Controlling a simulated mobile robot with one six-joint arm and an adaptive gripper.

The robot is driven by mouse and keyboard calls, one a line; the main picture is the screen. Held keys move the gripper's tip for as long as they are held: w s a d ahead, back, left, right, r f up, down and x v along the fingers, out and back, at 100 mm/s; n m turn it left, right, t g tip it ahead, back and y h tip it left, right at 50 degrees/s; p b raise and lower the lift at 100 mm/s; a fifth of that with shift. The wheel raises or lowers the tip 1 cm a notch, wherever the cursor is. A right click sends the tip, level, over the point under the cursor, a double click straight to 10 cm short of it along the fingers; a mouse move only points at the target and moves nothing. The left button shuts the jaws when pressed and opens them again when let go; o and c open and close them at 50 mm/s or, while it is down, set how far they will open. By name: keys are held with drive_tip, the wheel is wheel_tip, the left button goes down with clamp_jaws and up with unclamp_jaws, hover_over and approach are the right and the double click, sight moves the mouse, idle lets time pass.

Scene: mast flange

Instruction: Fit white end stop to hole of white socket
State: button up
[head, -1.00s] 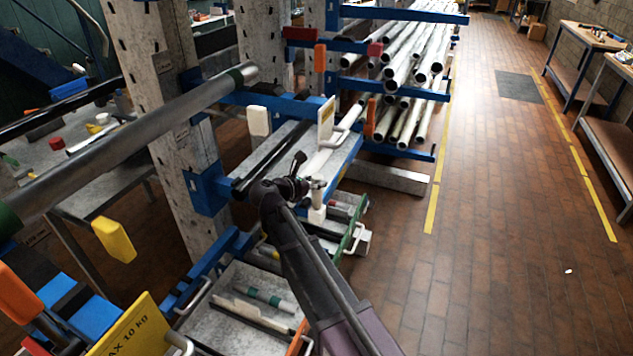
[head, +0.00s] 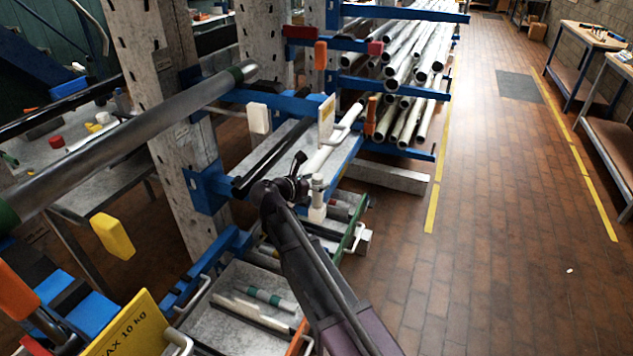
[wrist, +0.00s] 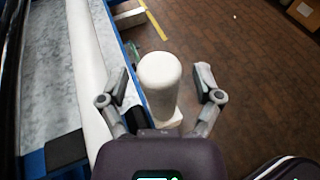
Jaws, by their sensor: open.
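A white rounded piece, which looks like the white end stop (wrist: 160,78), stands between the fingers of my gripper (wrist: 161,75) in the wrist view. My gripper is open, with a visible gap on each side of the piece. A white block, perhaps the white socket (wrist: 172,119), shows just beyond its lower end, partly hidden by my gripper body. In the head view my gripper (head: 308,173) is at the front of the blue rack shelf, and a white block (head: 317,213) shows right below it. I cannot tell how deep the piece sits in a hole.
A white sign (head: 326,118) and another white stop (head: 258,119) stand nearby. Trays with short parts (head: 250,300) lie below.

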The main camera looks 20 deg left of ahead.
drive_tip(key=shift+r, duration=0.15)
wheel_tip(320, 180, up, 11)
drive_tip(key=p, duration=1.1)
drive_tip(key=shift+r+p, duration=0.2)
drive_tip(key=shift+p, duration=0.1)
drive_tip(key=shift+f, duration=0.1)
idle(0.9)
